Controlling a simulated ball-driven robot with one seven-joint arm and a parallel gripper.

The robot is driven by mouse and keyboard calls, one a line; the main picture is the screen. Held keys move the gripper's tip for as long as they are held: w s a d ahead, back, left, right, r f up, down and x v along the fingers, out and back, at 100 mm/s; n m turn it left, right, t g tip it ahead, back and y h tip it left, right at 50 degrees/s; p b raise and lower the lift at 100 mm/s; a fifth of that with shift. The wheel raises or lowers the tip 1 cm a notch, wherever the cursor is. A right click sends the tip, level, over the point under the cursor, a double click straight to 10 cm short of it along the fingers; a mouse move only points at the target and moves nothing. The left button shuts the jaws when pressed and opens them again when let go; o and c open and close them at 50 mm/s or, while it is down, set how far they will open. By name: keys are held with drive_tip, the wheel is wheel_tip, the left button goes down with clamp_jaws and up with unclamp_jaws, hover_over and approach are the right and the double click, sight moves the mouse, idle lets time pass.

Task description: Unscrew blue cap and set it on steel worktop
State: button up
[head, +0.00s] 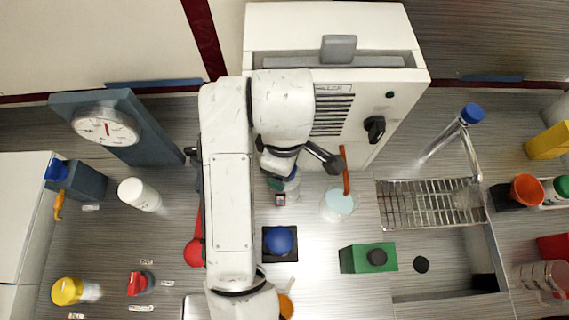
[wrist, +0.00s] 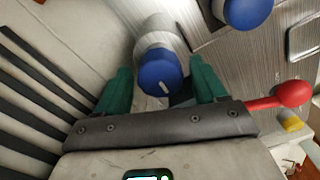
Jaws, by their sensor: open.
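In the wrist view, the blue cap (wrist: 160,72) has a white mark on its top and sits on a pale grey cylindrical bottle (wrist: 156,28). My gripper (wrist: 162,82) is open, with one green finger on each side of the cap. A gap shows between the cap and the left finger; contact on the right is unclear. In the head view, my gripper (head: 281,186) is low in front of the white machine, and my arm hides most of the bottle there. The steel worktop (head: 320,265) is the brushed grey surface below.
The white machine (head: 410,95) stands close behind my gripper. A blue ball (head: 280,240) on a black square and a pale disc (head: 340,201) with an orange handle are nearby. A green box (head: 367,258) and wire rack (head: 430,204) lie right. Bare worktop shows between them.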

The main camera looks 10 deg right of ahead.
drive_tip(key=m+b, duration=0.1)
drive_tip(key=m, duration=0.3)
drive_tip(key=shift+f+m+b, duration=0.15)
drive_tip(key=shift+m+b, duration=0.15)
drive_tip(key=shift+m, duration=0.1)
drive_tip(key=m+b, duration=0.1)
drive_tip(key=m, duration=0.3)
drive_tip(key=m+b, duration=0.3)
drive_tip(key=m, duration=0.3)
drive_tip(key=m+b, duration=0.1)
drive_tip(key=m, duration=0.2)
drive_tip(key=shift+m, duration=0.3)
drive_tip(key=shift+r, duration=0.2)
drive_tip(key=shift+c, duration=0.4)
